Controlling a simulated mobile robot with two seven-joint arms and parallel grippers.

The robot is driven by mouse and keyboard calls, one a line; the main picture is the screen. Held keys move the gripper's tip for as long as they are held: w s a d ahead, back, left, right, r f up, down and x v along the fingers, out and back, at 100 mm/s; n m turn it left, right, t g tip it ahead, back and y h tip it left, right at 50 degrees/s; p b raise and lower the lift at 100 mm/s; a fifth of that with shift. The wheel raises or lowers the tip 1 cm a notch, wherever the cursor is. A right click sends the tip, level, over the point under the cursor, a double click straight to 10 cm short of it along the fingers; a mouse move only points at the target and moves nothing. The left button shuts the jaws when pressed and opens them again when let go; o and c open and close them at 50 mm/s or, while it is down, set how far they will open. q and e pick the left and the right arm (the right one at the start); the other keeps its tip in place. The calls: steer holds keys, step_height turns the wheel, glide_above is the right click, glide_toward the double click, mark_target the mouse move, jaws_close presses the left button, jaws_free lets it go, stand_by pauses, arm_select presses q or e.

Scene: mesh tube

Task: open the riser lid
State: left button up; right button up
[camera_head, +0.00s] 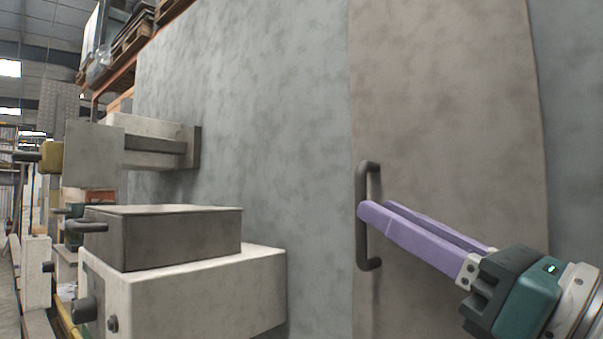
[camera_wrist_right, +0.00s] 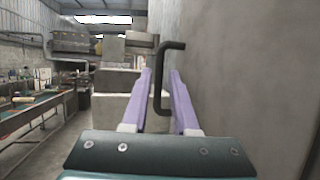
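A tall brown-grey panel (camera_head: 440,90), which appears to be the riser lid, is set flush in the grey wall. A dark vertical bar handle (camera_head: 363,245) stands out near its left edge. The handle also shows in the right wrist view (camera_wrist_right: 157,85). My right gripper (camera_head: 375,209) has two long purple fingers and is at the middle of the handle. In the right wrist view the bar lies between the fingers, with a gap visible beside it, so the gripper is open around it. Contact cannot be told. My left gripper is not in view.
A dark block (camera_head: 180,240) sits on a pale block (camera_head: 200,293) with knobs at the lower left. Another pale block unit (camera_head: 94,155) projects from the wall above. Space in front of the panel looks clear apart from my right arm.

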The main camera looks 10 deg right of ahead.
mark_target(362, 253)
steer(key=p+x, duration=0.1)
steer(key=x, duration=0.3)
steer(key=shift+w+a+r, duration=0.1)
steer(key=shift+w, duration=0.15)
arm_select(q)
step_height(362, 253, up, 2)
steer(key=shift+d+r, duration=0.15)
arm_select(e)
steer(key=c, duration=0.4)
jaws_close()
stand_by(0.5)
